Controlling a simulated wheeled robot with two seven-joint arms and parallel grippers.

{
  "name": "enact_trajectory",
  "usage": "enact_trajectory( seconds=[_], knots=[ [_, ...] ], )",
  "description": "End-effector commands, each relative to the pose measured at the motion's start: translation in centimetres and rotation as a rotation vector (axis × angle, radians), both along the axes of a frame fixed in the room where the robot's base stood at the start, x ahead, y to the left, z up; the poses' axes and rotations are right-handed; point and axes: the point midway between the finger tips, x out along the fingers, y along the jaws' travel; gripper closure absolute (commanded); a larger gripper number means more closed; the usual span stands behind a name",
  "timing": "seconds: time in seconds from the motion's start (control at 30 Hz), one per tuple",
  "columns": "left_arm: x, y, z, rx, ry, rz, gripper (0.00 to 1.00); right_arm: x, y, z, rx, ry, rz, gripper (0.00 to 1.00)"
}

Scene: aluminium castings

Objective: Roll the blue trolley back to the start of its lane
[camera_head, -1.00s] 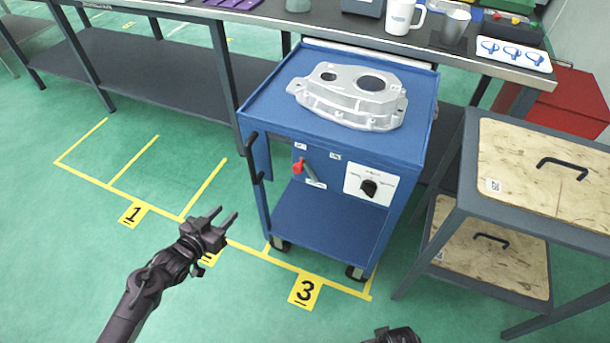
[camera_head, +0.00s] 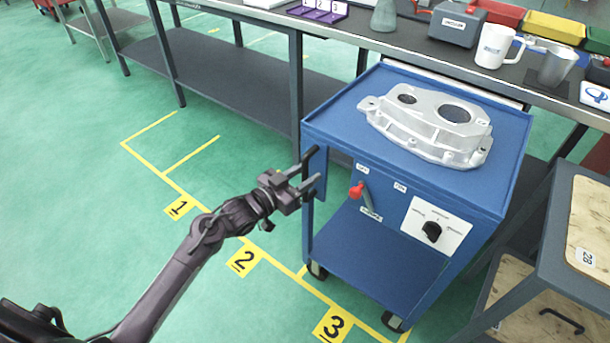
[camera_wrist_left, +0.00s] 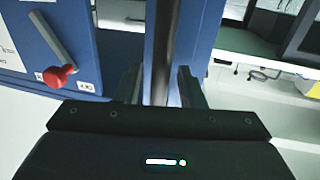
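The blue trolley (camera_head: 345,255) stands upright on its casters beside the floor label 3 (camera_head: 333,324). A grey aluminium casting (camera_head: 430,122) lies on its top. Its front has a red-knobbed lever (camera_head: 357,190) and a black rotary knob (camera_head: 431,232). My left gripper (camera_head: 309,177) is at the upright black handle on the trolley's left front edge. In the left wrist view, the dark handle bar (camera_wrist_left: 163,50) stands between the open fingers, with gaps visible on both sides. The red knob (camera_wrist_left: 57,75) shows left of them. My right gripper is out of view.
Yellow floor lines mark bays labelled 1 (camera_head: 179,207) and 2 (camera_head: 243,261), both clear floor left of the trolley. A long grey bench (camera_head: 270,17) runs behind. A wood-panelled rack (camera_head: 560,240) stands close on the right.

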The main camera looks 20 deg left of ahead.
Motion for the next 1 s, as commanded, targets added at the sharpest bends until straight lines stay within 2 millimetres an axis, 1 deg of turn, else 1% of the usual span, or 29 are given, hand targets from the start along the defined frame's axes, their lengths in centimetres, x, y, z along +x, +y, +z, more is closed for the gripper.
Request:
enact_trajectory(
  seconds=[0.23, 0.27, 0.5, 0.53, 0.87, 1.0],
  knots=[
    [0.11, -0.08, -0.01, 0.0, 0.0, 0.0, 0.64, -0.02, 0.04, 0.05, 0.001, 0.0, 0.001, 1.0],
    [0.11, -0.08, -0.02, 0.0, 0.0, 0.0, 0.67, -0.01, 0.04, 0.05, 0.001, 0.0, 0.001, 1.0],
    [0.09, -0.07, -0.01, -0.001, 0.001, 0.0, 0.98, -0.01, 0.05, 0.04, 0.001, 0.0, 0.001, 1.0],
    [0.09, -0.07, -0.01, -0.001, 0.001, 0.0, 1.0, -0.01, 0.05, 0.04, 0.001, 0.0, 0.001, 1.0],
    [0.13, 0.05, -0.01, 0.0, 0.0, 0.001, 1.0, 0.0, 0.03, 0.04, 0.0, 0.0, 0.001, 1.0],
    [0.37, 0.7, 0.03, 0.001, -0.001, 0.003, 1.0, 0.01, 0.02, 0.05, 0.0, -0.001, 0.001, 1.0]
  ],
)
